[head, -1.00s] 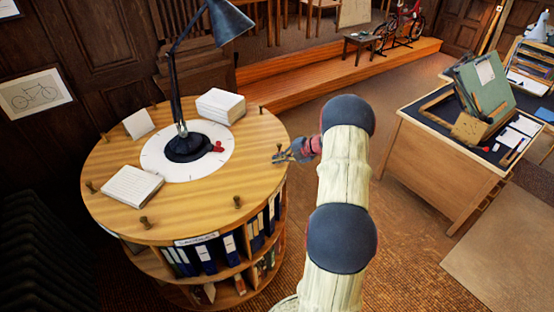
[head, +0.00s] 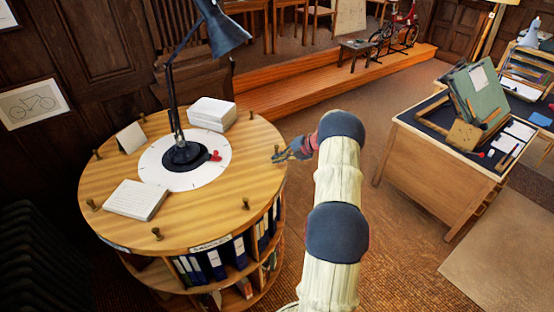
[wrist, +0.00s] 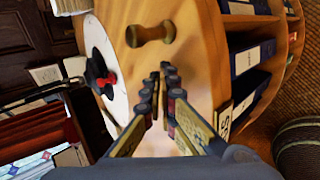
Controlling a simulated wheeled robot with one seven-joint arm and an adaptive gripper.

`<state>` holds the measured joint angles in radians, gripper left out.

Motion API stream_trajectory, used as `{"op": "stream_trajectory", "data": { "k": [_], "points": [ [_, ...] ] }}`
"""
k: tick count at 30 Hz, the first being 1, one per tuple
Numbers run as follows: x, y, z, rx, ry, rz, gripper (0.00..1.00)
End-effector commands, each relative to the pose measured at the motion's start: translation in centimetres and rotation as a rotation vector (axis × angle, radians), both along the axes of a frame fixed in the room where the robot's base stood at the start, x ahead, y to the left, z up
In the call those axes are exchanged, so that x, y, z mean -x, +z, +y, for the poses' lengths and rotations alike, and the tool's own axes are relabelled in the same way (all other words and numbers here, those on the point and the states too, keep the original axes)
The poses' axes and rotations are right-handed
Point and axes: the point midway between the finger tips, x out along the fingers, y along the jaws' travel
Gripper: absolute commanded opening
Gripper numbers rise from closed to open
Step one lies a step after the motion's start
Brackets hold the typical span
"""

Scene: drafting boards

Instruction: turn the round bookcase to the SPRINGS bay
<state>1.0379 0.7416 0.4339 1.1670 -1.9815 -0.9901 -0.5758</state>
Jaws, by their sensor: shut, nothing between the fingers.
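The round bookcase (head: 105,215) has a wooden top with several knobs around its rim and shelves of binders below. A front bay label (head: 211,243) is too small to read surely. Another label (head: 115,247) shows at the left edge. A white dial (head: 158,178) with a red pointer (head: 215,156) surrounds the lamp's base. My gripper (head: 277,157) is at the top's right edge, shut and empty. In the wrist view my gripper's fingertips (wrist: 168,70) are close together over the rim, close to a knob (wrist: 150,35); I cannot tell whether they touch it.
A desk lamp (head: 222,30), a paper stack (head: 137,200), a white block (head: 212,113) and a card (head: 130,138) stand on the top. A drafting desk (head: 435,165) is to the right, with clear floor between. A radiator (head: 38,255) is at left.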

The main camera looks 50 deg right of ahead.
Motion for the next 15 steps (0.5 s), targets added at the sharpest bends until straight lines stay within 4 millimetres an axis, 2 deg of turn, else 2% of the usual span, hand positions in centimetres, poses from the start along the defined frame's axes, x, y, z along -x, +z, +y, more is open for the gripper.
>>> {"op": "stream_trajectory", "data": {
  "k": [5,15],
  "points": [
    [-0.3,-0.1,-0.3,-0.001,0.004,-0.001,0.00],
    [-2.6,-0.1,-3.2,0.002,0.045,-0.003,0.00]
  ]
}}
